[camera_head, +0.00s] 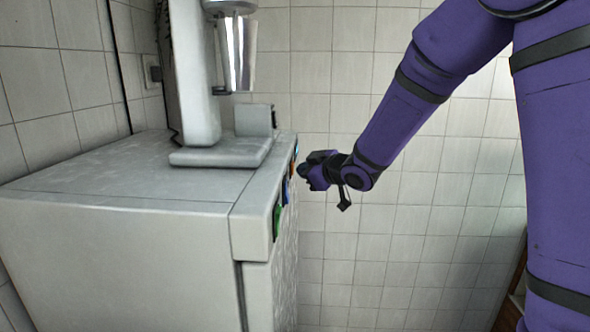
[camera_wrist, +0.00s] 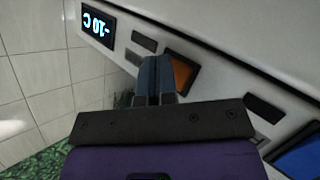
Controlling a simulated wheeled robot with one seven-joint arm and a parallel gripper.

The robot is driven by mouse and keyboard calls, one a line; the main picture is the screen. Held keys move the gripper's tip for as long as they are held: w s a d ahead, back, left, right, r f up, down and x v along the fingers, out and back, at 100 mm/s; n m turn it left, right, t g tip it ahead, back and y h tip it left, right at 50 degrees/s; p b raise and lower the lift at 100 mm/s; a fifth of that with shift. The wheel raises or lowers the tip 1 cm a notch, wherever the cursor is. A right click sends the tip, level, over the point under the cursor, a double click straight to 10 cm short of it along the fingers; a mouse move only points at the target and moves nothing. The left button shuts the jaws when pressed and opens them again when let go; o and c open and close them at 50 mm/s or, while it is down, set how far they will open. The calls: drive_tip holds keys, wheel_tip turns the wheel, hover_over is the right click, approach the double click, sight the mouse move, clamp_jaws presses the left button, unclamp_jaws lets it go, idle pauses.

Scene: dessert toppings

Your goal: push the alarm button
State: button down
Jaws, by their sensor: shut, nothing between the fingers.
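The front panel of a grey-white cabinet (camera_head: 258,235) carries coloured buttons. In the wrist view an orange button (camera_wrist: 182,73) is set in the panel just right of my gripper's fingertips (camera_wrist: 155,62). A blue button (camera_wrist: 302,158) is at the lower right. No label marks either as the alarm button. The head view shows a green button (camera_head: 276,220) and a blue button (camera_head: 285,190) along the panel edge. My gripper (camera_head: 303,170) is shut and empty, close in front of the panel. I cannot tell if its tips touch the panel.
A lit display (camera_wrist: 98,26) reading -10 C is at the panel's upper left in the wrist view. Small dark bars (camera_wrist: 263,108) lie between the buttons. A mixer-like machine (camera_head: 205,120) stands on the cabinet. Tiled walls (camera_head: 340,80) are behind, with free space right of the cabinet.

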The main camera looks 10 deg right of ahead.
drive_tip(key=shift+d, duration=0.15)
drive_tip(key=shift+s+d, duration=0.25)
drive_tip(key=shift+d, duration=0.35)
drive_tip(key=d, duration=0.1)
drive_tip(key=s+d, duration=0.1)
drive_tip(key=d, duration=0.2)
drive_tip(key=shift+s+d, duration=0.25)
drive_tip(key=shift+d, duration=0.15)
idle(0.4)
